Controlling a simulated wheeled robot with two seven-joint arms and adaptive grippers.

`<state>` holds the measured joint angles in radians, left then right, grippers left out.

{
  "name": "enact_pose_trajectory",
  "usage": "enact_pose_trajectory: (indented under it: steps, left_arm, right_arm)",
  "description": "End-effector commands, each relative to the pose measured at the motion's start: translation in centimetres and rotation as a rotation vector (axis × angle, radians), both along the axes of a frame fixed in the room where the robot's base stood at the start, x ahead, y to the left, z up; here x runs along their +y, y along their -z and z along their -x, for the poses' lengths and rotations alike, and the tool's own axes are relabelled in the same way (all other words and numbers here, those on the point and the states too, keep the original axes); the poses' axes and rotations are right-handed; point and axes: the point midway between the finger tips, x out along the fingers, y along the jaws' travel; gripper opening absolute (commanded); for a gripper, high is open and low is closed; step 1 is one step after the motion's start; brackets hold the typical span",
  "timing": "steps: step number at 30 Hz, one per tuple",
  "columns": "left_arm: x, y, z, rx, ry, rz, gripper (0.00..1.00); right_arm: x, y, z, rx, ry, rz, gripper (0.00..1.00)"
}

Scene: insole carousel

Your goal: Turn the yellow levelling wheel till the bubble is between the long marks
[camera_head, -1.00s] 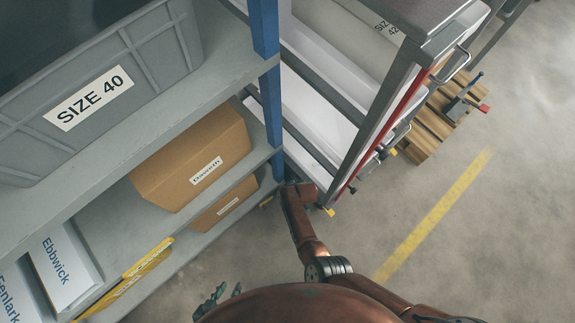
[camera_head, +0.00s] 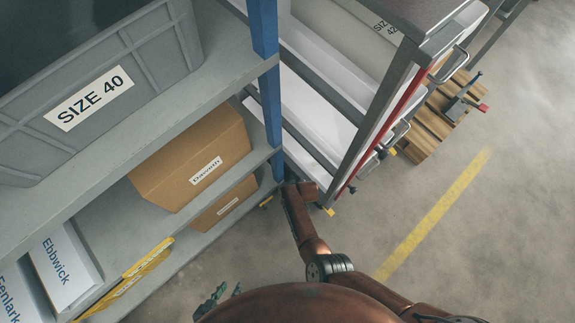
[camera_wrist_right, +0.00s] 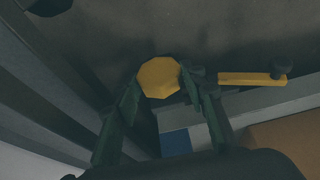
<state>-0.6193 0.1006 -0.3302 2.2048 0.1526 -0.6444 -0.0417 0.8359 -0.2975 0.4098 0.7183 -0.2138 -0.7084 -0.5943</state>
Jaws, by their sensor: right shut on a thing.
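The yellow levelling wheel (camera_wrist_right: 160,77), a faceted disc, is at the upper middle of the right wrist view. My right gripper (camera_wrist_right: 158,82) is shut on it, with a dark green finger at each side of its rim. In the head view my right arm reaches down to the foot of the cart beside the shelf; its fingers and the wheel are hidden there. My left gripper (camera_head: 229,289) is at the bottom of the head view, its fingers apart and empty. No bubble or long marks can be made out in either view.
A yellow bar with a dark knob (camera_wrist_right: 250,79) lies right of the wheel. The grey shelf's blue post (camera_head: 273,110) stands close to the cart (camera_head: 385,115). A cardboard box (camera_head: 190,160) sits on the shelf.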

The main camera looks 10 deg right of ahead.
Motion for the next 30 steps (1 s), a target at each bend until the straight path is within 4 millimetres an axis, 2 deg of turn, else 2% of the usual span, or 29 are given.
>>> enact_pose_trajectory:
  steps: [10,17,18,25,30]
  left_arm:
    - [-0.01,-0.93,-0.14,0.016,0.002,0.003,0.33]
    - [-0.14,-0.83,-0.17,0.017,-0.007,0.007,0.33]
    - [-0.16,-0.8,-0.17,0.017,-0.008,0.008,0.33]
    - [-0.2,-0.73,-0.12,0.017,-0.008,0.009,0.33]
    - [-0.23,-0.69,-0.04,0.018,-0.003,0.008,0.33]
  right_arm:
    - [-0.22,0.05,-0.06,0.062,0.0,-0.084,0.14]
    - [-0.23,0.09,-0.02,0.062,0.001,-0.084,0.14]
    - [-0.24,0.09,-0.02,0.063,0.001,-0.083,0.4]
    - [-0.23,0.05,-0.06,0.062,0.0,-0.084,0.55]
    - [-0.21,0.03,-0.08,0.061,0.001,-0.083,0.55]
